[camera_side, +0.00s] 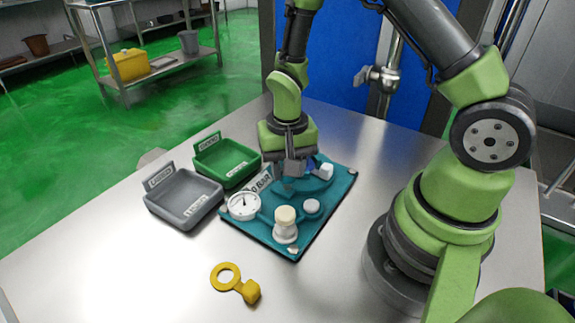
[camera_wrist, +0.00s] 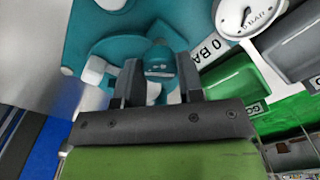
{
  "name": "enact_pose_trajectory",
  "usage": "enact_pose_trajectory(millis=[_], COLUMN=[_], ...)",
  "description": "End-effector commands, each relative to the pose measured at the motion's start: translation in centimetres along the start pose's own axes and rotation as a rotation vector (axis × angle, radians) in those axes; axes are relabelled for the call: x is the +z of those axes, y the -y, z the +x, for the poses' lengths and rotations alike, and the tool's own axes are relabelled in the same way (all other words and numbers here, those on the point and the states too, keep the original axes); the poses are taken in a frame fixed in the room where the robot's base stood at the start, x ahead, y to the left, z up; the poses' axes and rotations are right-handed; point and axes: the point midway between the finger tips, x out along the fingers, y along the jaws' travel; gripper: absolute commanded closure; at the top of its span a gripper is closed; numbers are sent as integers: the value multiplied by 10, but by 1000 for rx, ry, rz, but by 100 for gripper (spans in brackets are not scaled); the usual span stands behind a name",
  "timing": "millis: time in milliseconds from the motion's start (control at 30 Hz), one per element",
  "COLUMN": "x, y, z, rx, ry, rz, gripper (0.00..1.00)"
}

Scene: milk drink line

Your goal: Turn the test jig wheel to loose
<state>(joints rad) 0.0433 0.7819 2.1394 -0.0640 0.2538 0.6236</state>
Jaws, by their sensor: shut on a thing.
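The test jig is a teal board (camera_side: 323,217) lying flat on the steel table. Its teal wheel (camera_side: 316,185) is at the back of the board, partly hidden by my gripper (camera_side: 293,173). In the wrist view, the wheel (camera_wrist: 108,48) has a raised teal grip (camera_wrist: 160,62) between the two dark fingers of my gripper (camera_wrist: 160,80). The gripper is shut on this grip from above. No loose mark on the wheel can be read. A white round gauge (camera_side: 243,206) sits at the board's left corner; it also shows in the wrist view (camera_wrist: 247,14).
A cream-topped white post (camera_side: 285,226), a white knob (camera_side: 312,206) and a white block (camera_side: 326,171) stand on the board. A green tray (camera_side: 226,161) and a grey tray (camera_side: 183,198) lie left. A yellow ring tool (camera_side: 236,283) lies in front. The table's front left is clear.

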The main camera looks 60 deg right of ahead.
Motion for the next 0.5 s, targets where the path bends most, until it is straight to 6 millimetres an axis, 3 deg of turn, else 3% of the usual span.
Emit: enact_pose_trajectory(millis=[500], x=[1], y=[0], z=[-1], rx=[1], ry=[2], rz=[-489], gripper=[89])
